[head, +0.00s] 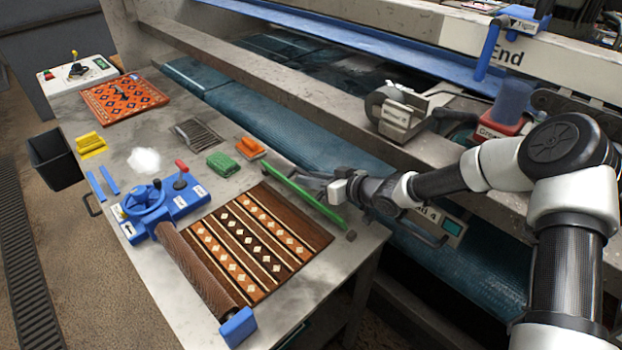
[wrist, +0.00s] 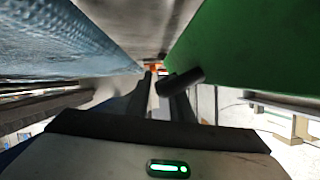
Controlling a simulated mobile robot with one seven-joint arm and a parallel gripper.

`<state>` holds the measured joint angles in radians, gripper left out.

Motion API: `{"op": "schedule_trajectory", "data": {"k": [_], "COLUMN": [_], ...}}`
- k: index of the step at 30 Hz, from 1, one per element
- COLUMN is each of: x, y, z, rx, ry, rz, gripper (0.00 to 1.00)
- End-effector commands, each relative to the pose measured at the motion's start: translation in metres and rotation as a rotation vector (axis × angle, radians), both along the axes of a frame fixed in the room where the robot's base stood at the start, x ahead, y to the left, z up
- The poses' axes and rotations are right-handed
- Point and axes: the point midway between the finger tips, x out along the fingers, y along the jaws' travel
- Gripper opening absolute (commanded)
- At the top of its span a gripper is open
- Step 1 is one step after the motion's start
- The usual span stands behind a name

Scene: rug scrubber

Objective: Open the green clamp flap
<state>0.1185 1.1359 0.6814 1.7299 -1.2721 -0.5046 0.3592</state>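The green clamp flap (head: 302,194) is a long narrow bar along the right edge of the patterned rug (head: 250,240) on the metal table. It lies low along the table edge. In the wrist view its green face (wrist: 250,45) fills the upper right. A short dark cylinder (wrist: 180,83) sticks out beside the green face, close to my fingers. My gripper (head: 308,176) is just right of the flap, fingers pointing left along it. In the wrist view my gripper (wrist: 160,92) shows a gap between the fingers, with nothing clearly held. Contact with the cylinder is unclear.
A blue crank unit (head: 150,205) and brown roller (head: 195,270) stand left of the rug. A green sponge (head: 222,164) and orange brush (head: 249,148) lie near the flap's far end. The teal machine roller (head: 345,165) runs close behind my gripper.

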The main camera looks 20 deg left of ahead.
Motion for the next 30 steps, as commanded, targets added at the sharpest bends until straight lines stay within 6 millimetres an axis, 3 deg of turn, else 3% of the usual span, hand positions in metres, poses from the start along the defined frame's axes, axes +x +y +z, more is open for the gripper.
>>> {"op": "schedule_trajectory", "data": {"k": [5,12,18,29,30], "x": [0.001,0.000,0.001,0.000,0.000], "y": [0.000,0.000,-0.001,0.000,0.000], "z": [0.020,0.068,0.094,0.099,0.100], "rx": [-0.001,-0.001,-0.001,0.000,0.000], "ry": [-0.004,-0.005,-0.003,0.000,0.000], "rz": [0.000,0.001,-0.001,-0.001,-0.001], "gripper": [0.20,0.20,0.20,0.20,0.15]}}
